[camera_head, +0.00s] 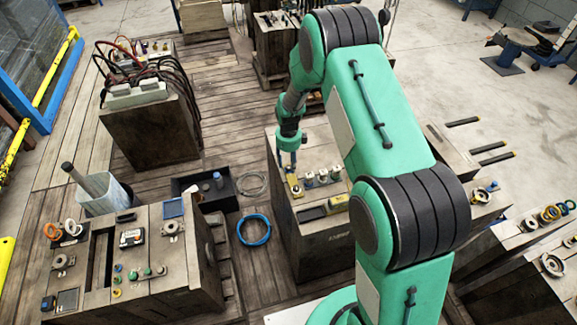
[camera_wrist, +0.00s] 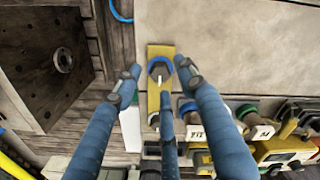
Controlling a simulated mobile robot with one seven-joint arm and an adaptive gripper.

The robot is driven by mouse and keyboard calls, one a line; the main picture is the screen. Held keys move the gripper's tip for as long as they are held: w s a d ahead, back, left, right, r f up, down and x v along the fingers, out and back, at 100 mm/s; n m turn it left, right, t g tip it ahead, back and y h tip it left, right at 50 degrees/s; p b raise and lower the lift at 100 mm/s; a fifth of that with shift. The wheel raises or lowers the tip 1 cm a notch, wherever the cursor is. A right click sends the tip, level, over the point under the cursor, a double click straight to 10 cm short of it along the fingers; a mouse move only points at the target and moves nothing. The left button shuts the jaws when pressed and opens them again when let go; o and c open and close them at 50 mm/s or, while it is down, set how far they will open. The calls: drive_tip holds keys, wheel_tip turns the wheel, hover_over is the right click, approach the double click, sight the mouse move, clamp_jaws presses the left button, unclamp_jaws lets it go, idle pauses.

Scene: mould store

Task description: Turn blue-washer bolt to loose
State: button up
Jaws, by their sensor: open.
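The blue-washer bolt (camera_wrist: 159,70) shows in the wrist view as a dark hex head with a white mark, ringed by a blue washer. It sits on a yellow plate (camera_wrist: 153,50) on the grey block top. My gripper (camera_wrist: 158,78) is open, with one blue finger on each side of the bolt and apart from it. A third blue bar reaches up from below, just under the bolt. In the head view my gripper (camera_head: 287,168) points down over the yellow plate (camera_head: 294,186), and the bolt is hard to make out there.
Several small fittings (camera_head: 322,178) stand on the same block (camera_head: 313,228), right of the yellow plate. A black bin (camera_head: 187,190) and a blue hose coil (camera_head: 254,230) lie on the planks to the left. Another block (camera_head: 170,280) with fittings stands at front left.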

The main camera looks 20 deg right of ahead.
drive_tip(key=shift+f, duration=0.75)
clamp_jaws()
